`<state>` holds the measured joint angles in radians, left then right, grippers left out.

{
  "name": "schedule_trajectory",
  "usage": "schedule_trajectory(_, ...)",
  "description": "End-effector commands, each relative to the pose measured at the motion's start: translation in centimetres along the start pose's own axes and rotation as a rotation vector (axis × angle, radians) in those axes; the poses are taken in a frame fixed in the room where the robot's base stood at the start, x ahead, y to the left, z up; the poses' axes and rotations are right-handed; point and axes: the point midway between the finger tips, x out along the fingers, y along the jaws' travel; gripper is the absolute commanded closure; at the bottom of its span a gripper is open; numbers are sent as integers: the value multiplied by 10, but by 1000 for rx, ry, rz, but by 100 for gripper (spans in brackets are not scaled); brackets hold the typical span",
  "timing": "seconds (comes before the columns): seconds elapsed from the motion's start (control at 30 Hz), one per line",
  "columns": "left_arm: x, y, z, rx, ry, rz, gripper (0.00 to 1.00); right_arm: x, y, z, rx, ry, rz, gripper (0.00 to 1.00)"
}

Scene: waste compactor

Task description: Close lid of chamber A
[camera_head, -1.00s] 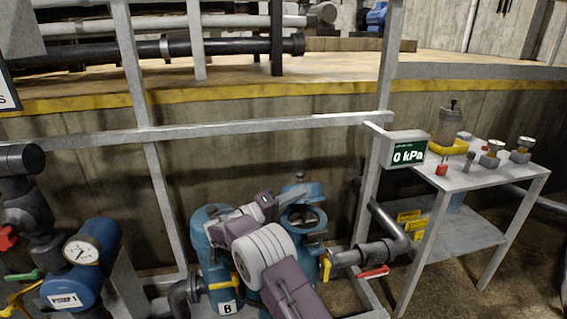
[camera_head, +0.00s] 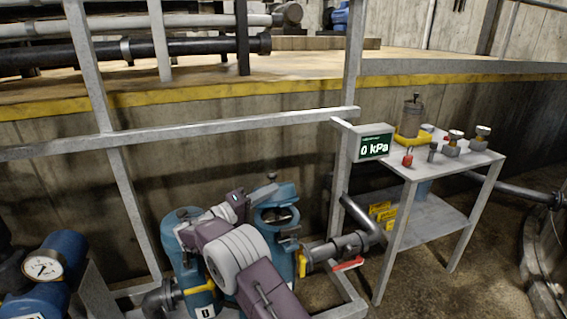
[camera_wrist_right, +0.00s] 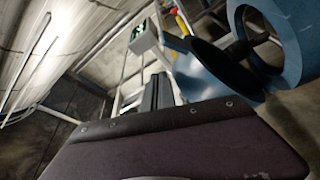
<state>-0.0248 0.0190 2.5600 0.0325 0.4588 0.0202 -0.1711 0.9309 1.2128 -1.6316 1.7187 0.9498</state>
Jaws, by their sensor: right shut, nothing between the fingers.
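An open blue chamber (camera_head: 280,244) stands right of my right arm in the head view, its round mouth showing and its blue lid (camera_head: 272,194) raised at the back. I cannot read a letter on it. My right gripper (camera_head: 240,203) is shut and empty, just left of the raised lid; I cannot tell whether it touches. In the right wrist view its dark fingers (camera_wrist_right: 158,92) are together, with blue chamber parts (camera_wrist_right: 287,35) to their right. A second blue chamber (camera_head: 180,221) stands left, partly hidden by my arm. My left gripper is out of view.
A grey pressure display (camera_head: 373,143) reads 0 kPa on the frame post. A metal table (camera_head: 465,160) with small fittings stands right. A pipe with a red-handled valve (camera_head: 348,264) runs beside the chamber. A metal rail (camera_head: 230,122) crosses behind. A gauge (camera_head: 43,267) is at left.

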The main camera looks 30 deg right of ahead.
Motion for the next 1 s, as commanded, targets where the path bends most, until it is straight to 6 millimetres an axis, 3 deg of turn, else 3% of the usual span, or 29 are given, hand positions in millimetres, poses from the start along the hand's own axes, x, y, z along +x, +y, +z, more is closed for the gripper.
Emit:
schedule_trajectory(0.1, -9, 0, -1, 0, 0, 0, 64, 4, 32, -8, 8, -3, 4, 100)
schedule_trajectory(0.5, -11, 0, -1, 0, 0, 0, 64, 46, 108, 55, 8, -6, 7, 100)
schedule_trajectory(0.7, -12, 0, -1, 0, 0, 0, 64, 55, 123, 68, 6, -5, 6, 100)
schedule_trajectory(1.0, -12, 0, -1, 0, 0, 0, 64, 56, 125, 70, 6, -5, 6, 100)
